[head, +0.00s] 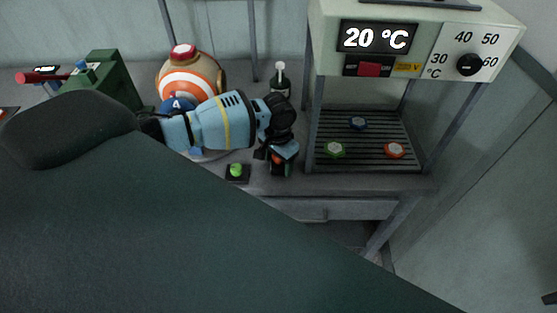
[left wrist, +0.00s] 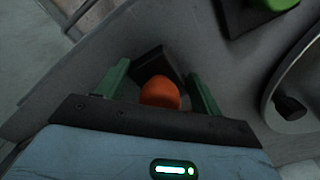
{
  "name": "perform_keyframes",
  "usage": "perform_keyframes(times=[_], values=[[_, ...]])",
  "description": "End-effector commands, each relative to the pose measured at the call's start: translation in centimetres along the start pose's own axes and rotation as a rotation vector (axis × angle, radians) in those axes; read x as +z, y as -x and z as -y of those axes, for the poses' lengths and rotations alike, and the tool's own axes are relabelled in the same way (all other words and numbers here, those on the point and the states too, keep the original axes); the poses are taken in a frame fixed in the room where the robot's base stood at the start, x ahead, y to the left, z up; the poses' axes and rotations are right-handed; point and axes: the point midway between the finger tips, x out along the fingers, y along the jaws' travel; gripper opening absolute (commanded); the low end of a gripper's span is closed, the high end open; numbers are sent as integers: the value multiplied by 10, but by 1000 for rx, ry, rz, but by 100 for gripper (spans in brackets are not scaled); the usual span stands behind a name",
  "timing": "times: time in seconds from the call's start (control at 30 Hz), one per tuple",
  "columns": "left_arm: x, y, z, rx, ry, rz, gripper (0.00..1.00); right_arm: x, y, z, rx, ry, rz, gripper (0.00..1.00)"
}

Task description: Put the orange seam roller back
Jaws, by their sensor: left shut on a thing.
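The orange seam roller (left wrist: 160,93) shows as a rounded orange end between the two green fingers of my left gripper (left wrist: 160,82) in the left wrist view. The gripper is shut on it. A dark block (left wrist: 155,61) lies just beyond the orange end; I cannot tell whether the two touch. In the head view my left gripper (head: 282,158) points down near the front edge of the bench, left of the heating cabinet, and mostly hides the roller. My right gripper is not in view.
A green button on a black base (head: 237,172) sits left of the gripper. A dark bottle (head: 280,82) stands behind it. The cabinet (head: 365,165) at the right has several coloured pucks on its rack. An orange-and-white round machine (head: 190,75) and a green press (head: 105,75) stand left.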

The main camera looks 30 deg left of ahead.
Motion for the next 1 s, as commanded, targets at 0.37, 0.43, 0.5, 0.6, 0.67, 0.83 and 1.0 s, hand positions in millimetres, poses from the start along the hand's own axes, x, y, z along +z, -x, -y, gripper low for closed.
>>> perform_keyframes(times=[0.37, 0.43, 0.5, 0.6, 0.67, 0.83, 1.0], values=[[0, -2, 0, 0, 0, -1, 73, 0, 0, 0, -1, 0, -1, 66], [0, -2, 0, 0, 0, -1, 82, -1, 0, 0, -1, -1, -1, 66], [0, -2, 0, -1, 0, -1, 88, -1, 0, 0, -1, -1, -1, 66], [0, -2, 0, 0, 0, -1, 88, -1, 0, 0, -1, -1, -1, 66], [0, -2, 0, 0, 0, -1, 88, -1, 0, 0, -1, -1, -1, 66], [-1, 2, 0, -1, 0, -3, 88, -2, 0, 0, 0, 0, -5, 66], [-2, 24, 1, -1, 1, -7, 88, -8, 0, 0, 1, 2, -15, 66]])
